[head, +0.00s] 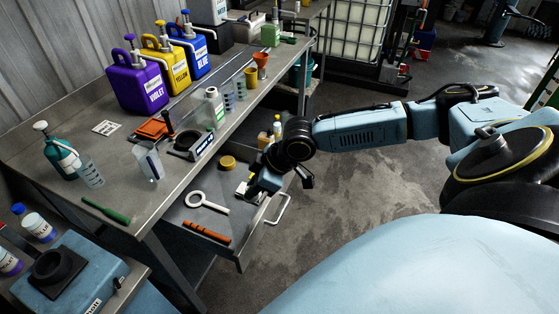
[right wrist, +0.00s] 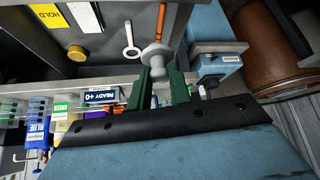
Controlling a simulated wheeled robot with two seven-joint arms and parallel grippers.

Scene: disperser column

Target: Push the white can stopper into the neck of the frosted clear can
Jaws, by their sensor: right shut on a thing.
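My right gripper (head: 257,186) is over the open drawer below the bench's front edge. In the right wrist view, its green fingers (right wrist: 160,84) are shut on a pale white knob-shaped stopper (right wrist: 156,56), which sticks out past the fingertips. In the head view the stopper is small and hard to make out. A whitish, translucent-looking can (head: 213,104) with a green-edged label stands upright on the bench, up and left of my right gripper and apart from it. It seems to be the frosted can; its neck is too small to judge. My left gripper is not in view.
The open drawer (head: 190,232) holds a white ring-handled tool (head: 207,202), an orange rod (head: 206,232) and a yellow disc (head: 228,162). A clear pitcher (head: 148,162) and a black stand (head: 187,145) are on the bench. Violet (head: 137,82), yellow and blue cans stand behind.

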